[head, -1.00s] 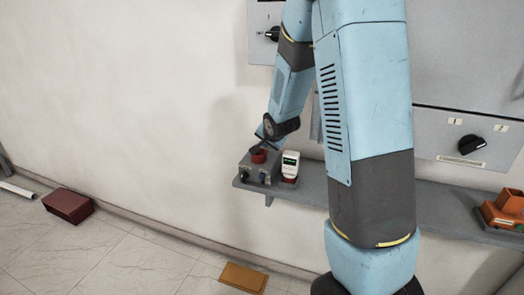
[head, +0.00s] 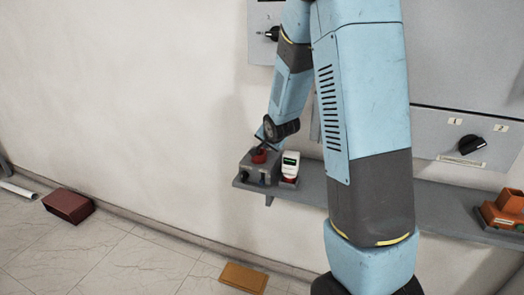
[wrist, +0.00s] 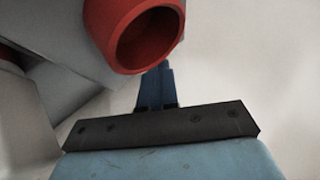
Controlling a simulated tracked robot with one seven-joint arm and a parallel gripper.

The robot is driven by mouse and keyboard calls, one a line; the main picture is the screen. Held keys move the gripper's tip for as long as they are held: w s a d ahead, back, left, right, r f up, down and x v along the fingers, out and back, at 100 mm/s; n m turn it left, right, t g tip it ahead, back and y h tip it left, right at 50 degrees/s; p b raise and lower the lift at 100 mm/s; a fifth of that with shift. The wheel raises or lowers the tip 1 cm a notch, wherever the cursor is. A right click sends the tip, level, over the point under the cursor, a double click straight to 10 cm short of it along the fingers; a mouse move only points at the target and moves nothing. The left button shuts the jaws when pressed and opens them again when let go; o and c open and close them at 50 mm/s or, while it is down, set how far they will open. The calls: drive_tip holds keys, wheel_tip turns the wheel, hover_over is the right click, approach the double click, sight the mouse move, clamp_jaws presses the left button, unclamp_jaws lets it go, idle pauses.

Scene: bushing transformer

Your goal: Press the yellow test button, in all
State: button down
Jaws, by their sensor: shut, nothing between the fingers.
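A grey box (head: 252,167) with a red collar (head: 259,156) on top sits at the left end of the wall shelf. In the wrist view the red collar (wrist: 112,28) looks like a hollow tube with a dark inside, and the grey box (wrist: 60,55) is behind it. No yellow button shows; the inside of the collar is dark. My gripper (head: 263,146) is at the collar in the head view. In the wrist view my gripper (wrist: 157,80) has its blue fingers together, their tips hidden behind the collar's rim. I cannot tell whether they touch it.
A white device (head: 291,160) with a green display stands right beside the box on the shelf (head: 312,187). A grey panel with a black knob (head: 472,145) is on the wall, and an orange toy vehicle (head: 503,210) is at the far right. Wall space left of the box is clear.

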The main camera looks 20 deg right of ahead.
drive_tip(key=shift+r, duration=0.8)
drive_tip(key=shift+r, duration=0.1)
wheel_tip(320, 180, up, 5)
drive_tip(key=shift+f, duration=0.1)
idle(0.3)
idle(0.5)
